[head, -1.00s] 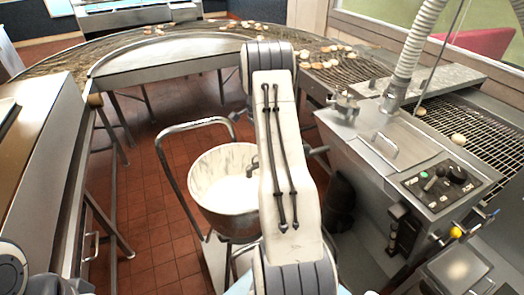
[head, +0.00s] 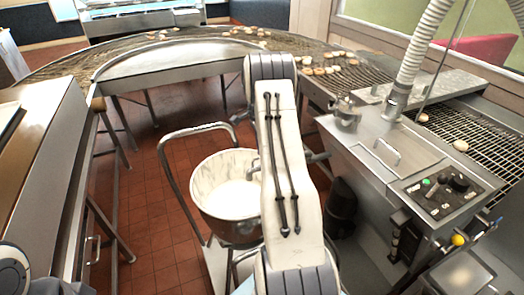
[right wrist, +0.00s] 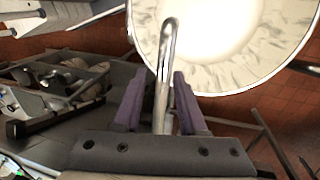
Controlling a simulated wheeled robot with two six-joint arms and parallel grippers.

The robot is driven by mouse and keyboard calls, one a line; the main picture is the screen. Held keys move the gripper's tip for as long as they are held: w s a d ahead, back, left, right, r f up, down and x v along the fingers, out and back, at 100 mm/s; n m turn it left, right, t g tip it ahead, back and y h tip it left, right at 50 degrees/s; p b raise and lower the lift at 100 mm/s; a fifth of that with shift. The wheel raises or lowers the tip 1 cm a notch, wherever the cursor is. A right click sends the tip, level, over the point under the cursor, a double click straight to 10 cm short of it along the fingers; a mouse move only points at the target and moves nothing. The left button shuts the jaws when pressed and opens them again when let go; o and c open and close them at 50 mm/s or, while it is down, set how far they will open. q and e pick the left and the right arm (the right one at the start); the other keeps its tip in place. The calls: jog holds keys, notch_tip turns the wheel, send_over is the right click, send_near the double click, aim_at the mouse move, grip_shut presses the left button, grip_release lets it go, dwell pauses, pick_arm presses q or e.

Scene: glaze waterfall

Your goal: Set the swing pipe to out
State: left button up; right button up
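The swing pipe (right wrist: 164,70) is a shiny metal tube in the right wrist view, with its bent end over the white bowl. My right gripper (right wrist: 158,85) has its two purple-padded fingers on either side of the pipe. The fingers are open, with a gap visible at least on the left side of the pipe. In the head view my right arm hides this gripper and most of the pipe. A short grey piece beside the arm (head: 317,157) may be part of the pipe. My left gripper is out of view.
The glaze bowl (head: 207,195) stands on a cart with a tube handle (head: 165,165). The glazing machine (head: 360,150) with control panel (head: 442,192) is on the right. A curved wire conveyor (head: 340,85) carries several round pastries. Tiled floor (head: 150,205) is free at left.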

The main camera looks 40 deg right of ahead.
jog(key=shift+w+r, duration=0.1)
jog(key=shift+r, duration=0.15)
notch_tip(320, 180, up, 10)
jog(key=w+b, duration=0.1)
jog(key=b, duration=0.1)
jog(key=shift+w+d, duration=0.3)
jog(key=shift+w, duration=0.05)
jog(key=shift+f, duration=0.1)
